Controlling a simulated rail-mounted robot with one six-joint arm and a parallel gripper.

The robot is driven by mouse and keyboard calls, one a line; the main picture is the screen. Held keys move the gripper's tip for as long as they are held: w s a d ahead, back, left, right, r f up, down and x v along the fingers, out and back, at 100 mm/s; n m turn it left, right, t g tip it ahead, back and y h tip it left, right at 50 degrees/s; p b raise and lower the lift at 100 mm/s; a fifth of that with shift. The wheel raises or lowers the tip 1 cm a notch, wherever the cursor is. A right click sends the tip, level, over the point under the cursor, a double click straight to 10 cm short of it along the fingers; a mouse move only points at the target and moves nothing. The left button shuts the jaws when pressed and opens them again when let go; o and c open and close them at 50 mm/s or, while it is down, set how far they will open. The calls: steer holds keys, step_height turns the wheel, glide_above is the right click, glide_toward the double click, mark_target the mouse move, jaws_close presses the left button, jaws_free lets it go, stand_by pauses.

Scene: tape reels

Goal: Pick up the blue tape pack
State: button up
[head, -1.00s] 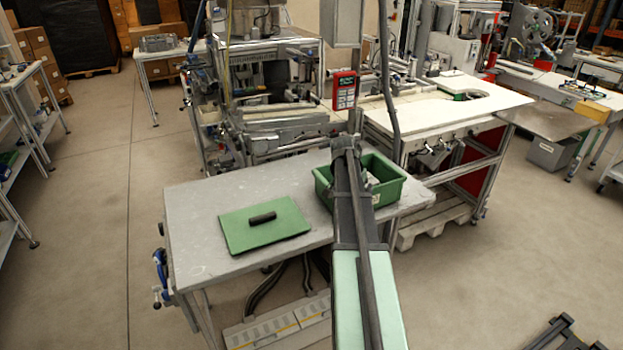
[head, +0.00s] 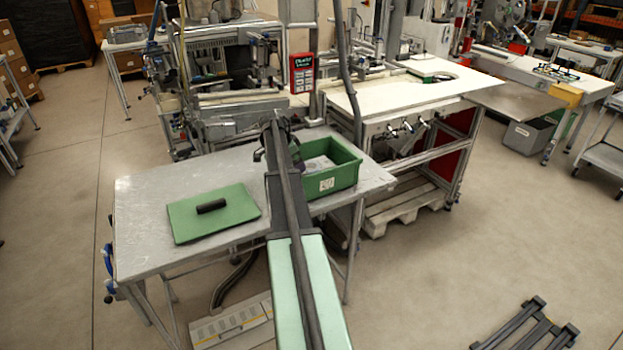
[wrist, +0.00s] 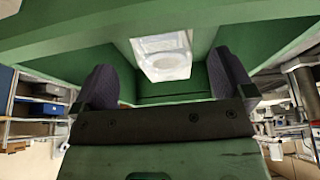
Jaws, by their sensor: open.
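A pale, clear-looking pack (wrist: 163,55) with a round shape inside shows in the wrist view, against the green crate's (wrist: 285,30) inner wall. No blue shows on it, so I cannot tell whether it is the blue tape pack. In the head view, whitish contents (head: 318,163) lie in the green crate (head: 340,181). My gripper (wrist: 164,72) is open in the wrist view, its two dark pads apart with the pack seen beyond and between them. Nothing is between the pads. In the head view my arm hides most of the gripper, beside the crate's left end.
The crate stands on a grey metal table (head: 150,255). A flat green board (head: 215,213) with a dark handle lies left of my arm. Machinery (head: 230,80) and a red panel (head: 302,73) stand behind. A white-topped bench (head: 420,90) is at the right.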

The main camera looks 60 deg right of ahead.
steer(key=shift+d+f, duration=0.1)
steer(key=shift+f, duration=0.25)
steer(key=b+x, duration=0.4)
steer(key=x, duration=0.1)
steer(key=shift+f+b, duration=0.15)
steer(key=shift+b, duration=0.2)
steer(key=shift+r, duration=0.25)
steer(key=c, duration=0.8)
steer(key=shift+o, duration=0.2)
step_height(320, 180, up, 20)
steer(key=p, duration=2)
steer(key=shift+p, duration=0.35)
